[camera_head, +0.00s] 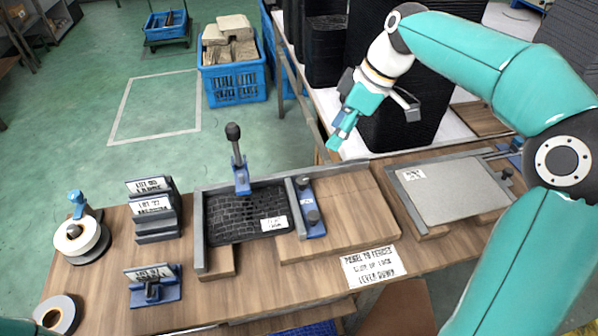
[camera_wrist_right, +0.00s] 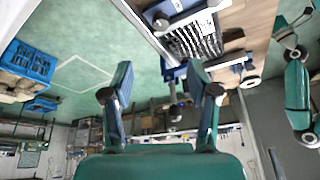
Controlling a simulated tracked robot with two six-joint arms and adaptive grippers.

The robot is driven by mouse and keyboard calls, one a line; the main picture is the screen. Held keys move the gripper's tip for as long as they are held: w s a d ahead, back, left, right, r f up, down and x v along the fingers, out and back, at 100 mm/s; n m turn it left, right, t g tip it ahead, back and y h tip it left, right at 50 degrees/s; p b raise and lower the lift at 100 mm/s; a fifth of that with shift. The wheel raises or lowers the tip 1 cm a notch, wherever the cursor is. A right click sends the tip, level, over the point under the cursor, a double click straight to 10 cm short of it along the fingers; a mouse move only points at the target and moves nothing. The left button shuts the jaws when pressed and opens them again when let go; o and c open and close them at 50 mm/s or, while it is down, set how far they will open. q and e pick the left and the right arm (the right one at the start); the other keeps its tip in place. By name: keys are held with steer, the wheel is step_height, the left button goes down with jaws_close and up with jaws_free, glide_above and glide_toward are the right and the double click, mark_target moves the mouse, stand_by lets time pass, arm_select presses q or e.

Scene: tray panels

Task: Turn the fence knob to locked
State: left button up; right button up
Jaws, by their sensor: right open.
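A blue fence plate (camera_head: 314,220) stands on the right side of a grey-railed fixture in the head view. A blue clamp with an upright black-tipped lever (camera_head: 234,142) stands at the panel's back edge. My right gripper (camera_head: 368,122) is open and empty, above and behind the fixture, apart from the knobs. My left gripper is out of view.
A second fixture with a grey panel (camera_head: 455,190) is at the right. A printed sign (camera_head: 372,266) lies on the front of the bench. Labelled blocks (camera_head: 153,212) and a white tape roll (camera_head: 80,238) stand left. A blue crate (camera_head: 235,82) sits on the floor behind.

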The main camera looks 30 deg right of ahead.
mark_target(303, 180)
steer(key=x, duration=1.6)
steer(key=shift+a+f+b, duration=0.25)
steer(key=shift+b, duration=0.15)
jaws_close()
steer(key=shift+m, duration=0.3)
steer(key=shift+m+t+h+b, duration=0.3)
steer(key=shift+m+b, duration=0.35)
steer(key=shift+m, duration=0.15)
steer(key=shift+a+m+t+h+b, duration=0.1)
steer(key=shift+m+t+h+b, duration=0.45)
steer(key=shift+m, duration=1.35)
steer(key=shift+r, duration=0.1)
